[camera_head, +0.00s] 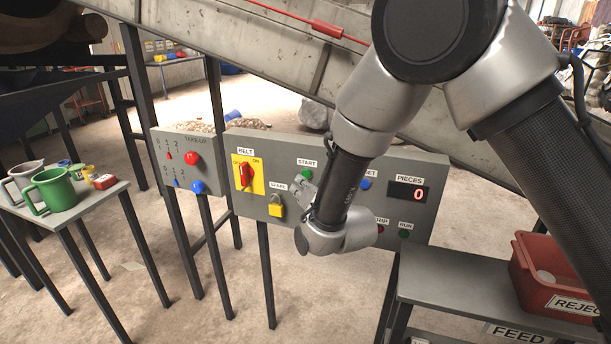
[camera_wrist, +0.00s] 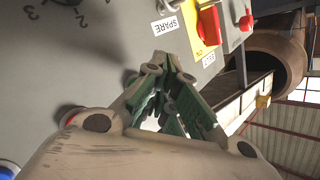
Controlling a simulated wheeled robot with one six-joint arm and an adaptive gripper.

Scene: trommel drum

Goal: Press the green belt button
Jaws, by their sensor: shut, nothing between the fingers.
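The green button (camera_head: 306,174) sits under the START label on the grey control panel (camera_head: 335,152) in the head view. My gripper (camera_head: 301,188) is just below it, pointing at the panel, and partly overlaps it in that view. In the wrist view my gripper (camera_wrist: 167,66) is shut and empty, its dark green finger linkage close to the panel face. Whether the fingertips touch the button cannot be told.
A red BELT switch (camera_head: 244,175) on a yellow plate and a yellow padlock (camera_head: 276,207) are left of my gripper. A PIECES display (camera_head: 408,192) reads 0. A red reject bin (camera_head: 545,258) stands at right, a green mug (camera_head: 53,190) at left.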

